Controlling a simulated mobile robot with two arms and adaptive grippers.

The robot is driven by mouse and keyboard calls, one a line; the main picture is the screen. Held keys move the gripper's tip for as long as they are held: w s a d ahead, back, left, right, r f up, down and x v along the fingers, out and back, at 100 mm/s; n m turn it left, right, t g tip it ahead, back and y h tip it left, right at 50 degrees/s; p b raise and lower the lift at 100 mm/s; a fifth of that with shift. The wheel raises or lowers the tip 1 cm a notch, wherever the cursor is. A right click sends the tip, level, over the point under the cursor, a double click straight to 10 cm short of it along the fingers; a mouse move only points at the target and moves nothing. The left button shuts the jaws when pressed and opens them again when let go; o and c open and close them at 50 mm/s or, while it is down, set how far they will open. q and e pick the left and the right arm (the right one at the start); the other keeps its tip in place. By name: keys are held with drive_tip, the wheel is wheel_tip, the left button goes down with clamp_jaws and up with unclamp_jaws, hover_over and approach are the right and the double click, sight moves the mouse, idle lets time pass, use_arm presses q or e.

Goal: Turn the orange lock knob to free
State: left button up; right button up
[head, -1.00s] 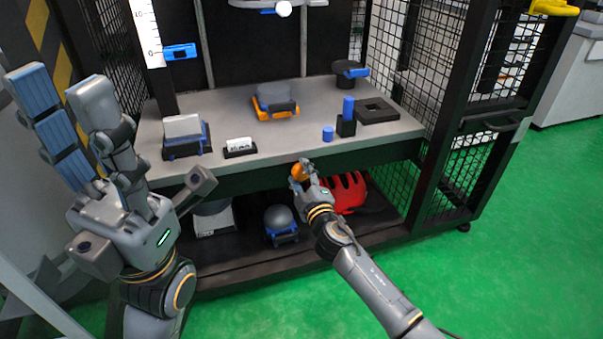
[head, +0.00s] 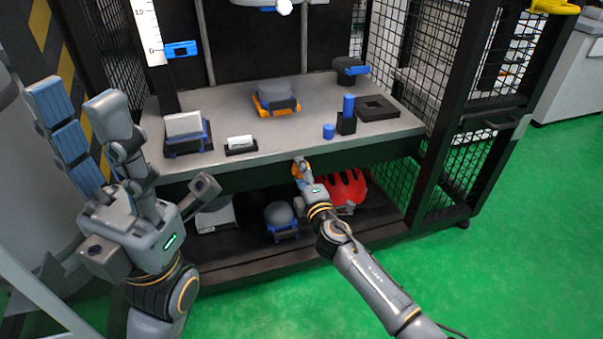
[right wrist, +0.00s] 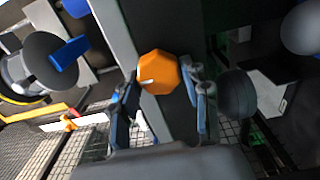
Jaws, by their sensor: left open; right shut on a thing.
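The orange lock knob (head: 301,169) is on the dark front face of the bench, below the tabletop edge. In the right wrist view the knob (right wrist: 158,72) is faceted, with a small white mark at its lower left. My right gripper (head: 302,172) is shut on the knob, with one finger on each side of it. In the head view the fingers partly hide the knob. My left gripper (head: 77,98) is open and empty, raised at the left in front of the bench.
The grey tabletop (head: 225,103) carries an orange-based block (head: 275,95), a blue peg (head: 348,104) and a black square fixture (head: 377,108). Below are a red helmet (head: 343,190) and a grey dome (head: 279,214). A mesh door (head: 480,140) stands at the right.

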drive_tip(key=o, duration=1.1)
drive_tip(key=shift+a, duration=0.1)
drive_tip(key=v, duration=1.2)
